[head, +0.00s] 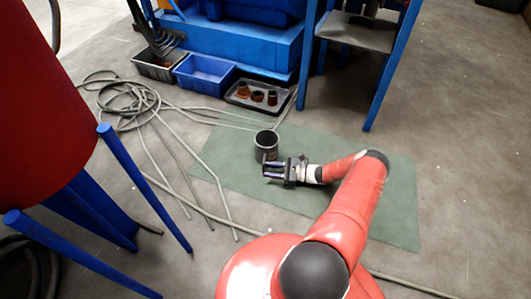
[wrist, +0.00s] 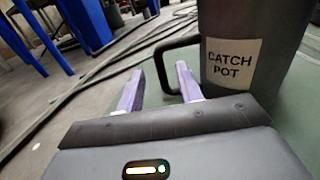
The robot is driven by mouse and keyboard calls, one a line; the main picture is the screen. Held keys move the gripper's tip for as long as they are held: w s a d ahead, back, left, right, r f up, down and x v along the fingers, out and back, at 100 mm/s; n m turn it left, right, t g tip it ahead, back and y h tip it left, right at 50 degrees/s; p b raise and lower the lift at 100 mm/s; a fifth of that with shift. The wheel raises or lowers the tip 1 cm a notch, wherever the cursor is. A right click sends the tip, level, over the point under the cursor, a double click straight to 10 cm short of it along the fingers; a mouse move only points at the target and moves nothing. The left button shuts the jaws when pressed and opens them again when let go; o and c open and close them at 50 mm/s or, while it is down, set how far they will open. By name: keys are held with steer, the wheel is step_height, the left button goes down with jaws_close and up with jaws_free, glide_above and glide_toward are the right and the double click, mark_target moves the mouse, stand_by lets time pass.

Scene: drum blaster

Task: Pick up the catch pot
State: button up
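The catch pot (head: 265,150) is a dark grey cylinder standing upright on the green mat (head: 330,160). In the wrist view the catch pot (wrist: 260,65) shows large at the right, with a white "CATCH POT" label (wrist: 233,62) and a dark loop handle (wrist: 160,62) pointing left. My gripper (head: 265,171) is open and empty, just on the near side of the pot. In the wrist view its two purple fingertips (wrist: 158,74) appear on either side of the handle's outer bar. I cannot tell whether the bar lies between them in depth.
Grey hoses (head: 150,110) lie coiled at the left of the mat. A blue bin (head: 205,73) and a tray with several brown pieces (head: 257,95) stand behind. A blue-legged stand (head: 385,70) is at the back right. The mat's right part is clear.

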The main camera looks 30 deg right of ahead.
steer(key=x, duration=0.5)
steer(key=shift+d, duration=0.1)
jaws_close()
